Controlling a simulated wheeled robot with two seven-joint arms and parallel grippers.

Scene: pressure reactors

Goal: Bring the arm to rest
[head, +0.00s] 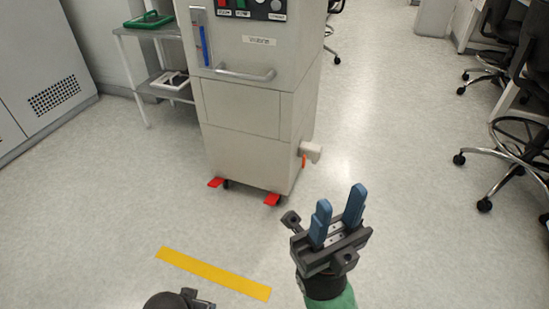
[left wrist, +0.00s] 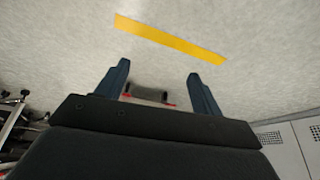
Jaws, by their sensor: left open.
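My right gripper (head: 341,197) stands over bare floor at the lower right of the middle in the head view. Its two blue fingers point up in the picture and are apart, with nothing between them. My left gripper (left wrist: 158,80) shows in the left wrist view with its two blue fingers spread wide and empty. In the head view only a dark part at the bottom edge belongs to my left arm; its fingers are hidden there.
A pale wheeled cabinet (head: 245,105) with a handle and red foot pedals stands ahead. A yellow floor strip (head: 212,273) lies in front of it. A side table (head: 148,30) with a green tray is at its left. Office chairs (head: 505,140) stand at the right. The floor between is clear.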

